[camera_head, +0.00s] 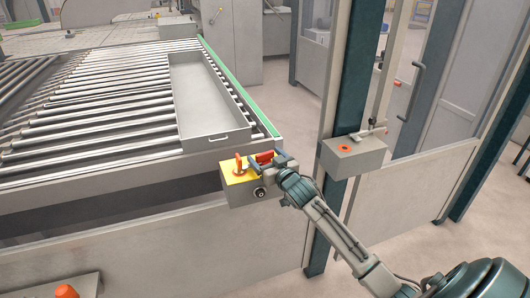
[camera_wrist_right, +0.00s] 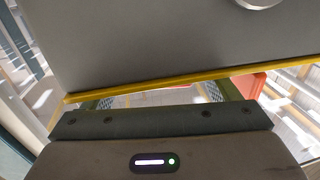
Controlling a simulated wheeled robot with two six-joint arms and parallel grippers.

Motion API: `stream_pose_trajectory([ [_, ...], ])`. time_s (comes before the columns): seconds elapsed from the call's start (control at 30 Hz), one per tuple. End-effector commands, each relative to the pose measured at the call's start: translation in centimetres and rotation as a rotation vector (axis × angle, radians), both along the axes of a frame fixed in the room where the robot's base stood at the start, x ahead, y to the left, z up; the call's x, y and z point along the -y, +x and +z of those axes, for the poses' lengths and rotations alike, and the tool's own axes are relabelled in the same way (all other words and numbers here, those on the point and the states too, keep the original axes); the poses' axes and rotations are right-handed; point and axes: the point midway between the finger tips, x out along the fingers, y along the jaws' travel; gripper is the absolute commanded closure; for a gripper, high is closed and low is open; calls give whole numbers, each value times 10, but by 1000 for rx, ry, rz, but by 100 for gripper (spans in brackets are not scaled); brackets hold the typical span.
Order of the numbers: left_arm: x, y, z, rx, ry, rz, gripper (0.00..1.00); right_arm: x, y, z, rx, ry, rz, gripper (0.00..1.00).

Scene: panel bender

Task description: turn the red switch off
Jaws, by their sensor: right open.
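A grey switch box (camera_head: 238,193) with a yellow top (camera_head: 235,177) is mounted at the front corner of the roller table. An orange-red upright knob (camera_head: 238,164) stands on the yellow top. A red switch part (camera_head: 263,156) lies to its right, beside my right gripper (camera_head: 272,161). My right gripper is open at the right end of the box; contact with the red part cannot be told. In the right wrist view, the grey box side (camera_wrist_right: 170,45) with its yellow edge fills the top, and a red part (camera_wrist_right: 247,86) shows to the right. My left gripper is not in view.
Behind the box is the roller table (camera_head: 80,125) with a grey tray (camera_head: 205,100). To the right, a dark green post (camera_head: 350,80) carries a grey box (camera_head: 352,158) with an orange-red button. A low panel (camera_head: 200,245) stands in front.

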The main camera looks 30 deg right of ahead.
Motion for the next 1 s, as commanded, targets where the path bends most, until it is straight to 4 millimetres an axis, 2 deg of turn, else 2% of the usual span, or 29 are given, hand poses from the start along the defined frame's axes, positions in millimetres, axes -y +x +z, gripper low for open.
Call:
stream_pose_trajectory([
  [0.13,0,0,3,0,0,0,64,0,8,1,1,1,0,18],
  [0.4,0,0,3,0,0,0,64,0,9,0,1,1,1,18],
  [0.7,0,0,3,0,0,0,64,0,9,0,1,1,1,77],
  [0.73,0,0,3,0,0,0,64,0,9,0,1,1,1,81],
  [1.0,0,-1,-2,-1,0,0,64,-11,16,-1,2,4,-17,81],
])
